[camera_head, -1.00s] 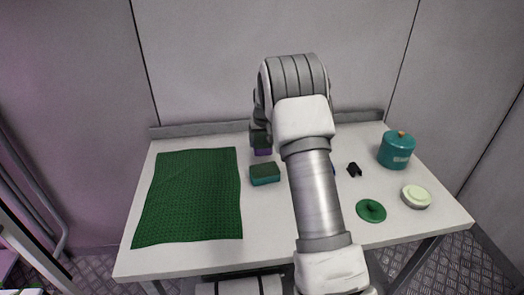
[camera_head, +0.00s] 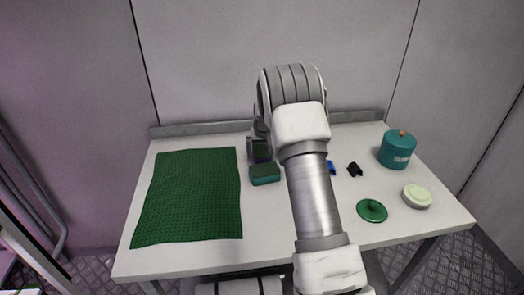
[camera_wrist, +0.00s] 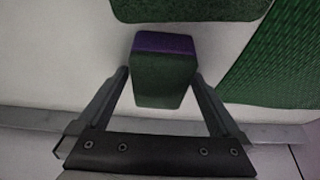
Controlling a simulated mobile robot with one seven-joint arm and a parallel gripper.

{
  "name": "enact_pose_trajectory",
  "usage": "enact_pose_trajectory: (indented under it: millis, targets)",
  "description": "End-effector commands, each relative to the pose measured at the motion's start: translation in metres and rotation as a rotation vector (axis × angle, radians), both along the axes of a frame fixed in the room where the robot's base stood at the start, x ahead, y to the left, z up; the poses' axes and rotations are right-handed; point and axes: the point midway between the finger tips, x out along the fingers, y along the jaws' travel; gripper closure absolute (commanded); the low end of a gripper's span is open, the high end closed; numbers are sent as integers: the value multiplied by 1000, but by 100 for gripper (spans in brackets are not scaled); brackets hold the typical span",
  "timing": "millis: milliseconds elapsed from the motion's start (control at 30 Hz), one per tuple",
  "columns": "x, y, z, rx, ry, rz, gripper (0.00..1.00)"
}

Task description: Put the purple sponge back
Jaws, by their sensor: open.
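The purple sponge (camera_head: 262,157) has a dark green top. It stands on the table near the back edge, largely covered by my arm in the head view. In the wrist view the purple sponge (camera_wrist: 164,82) sits between the two fingers of my gripper (camera_wrist: 161,76). The fingers are spread, one on each side, with small gaps showing. In the head view my gripper is mostly hidden behind my arm. A green sponge (camera_head: 265,175) lies just in front of the purple one; it also shows at the top of the wrist view (camera_wrist: 190,8).
A green textured mat (camera_head: 190,200) covers the table's left side, near the sponges. To the right are a blue item (camera_head: 331,168), a small black item (camera_head: 355,170), a teal pot (camera_head: 397,152), a green lid (camera_head: 371,211) and a pale round container (camera_head: 417,197). A raised rim runs along the back.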

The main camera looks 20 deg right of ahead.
Motion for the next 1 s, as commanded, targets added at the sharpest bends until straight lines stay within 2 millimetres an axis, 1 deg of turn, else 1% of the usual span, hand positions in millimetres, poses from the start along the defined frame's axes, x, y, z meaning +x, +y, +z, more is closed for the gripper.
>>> enact_pose_trajectory:
  millis: [167,233,367,400,600,700,933,1000]
  targets:
    - [0,0,7,0,-1,0,0]
    - [-3,1,15,-1,-3,0,0]
    - [-12,3,37,-1,-3,0,0]
    - [-15,3,46,-1,-4,0,0]
    - [-31,6,84,-2,-4,0,0]
    - [-38,7,98,0,-2,0,0]
    - [-47,11,118,2,-1,1,0]
    - [-54,15,130,3,-7,5,0]
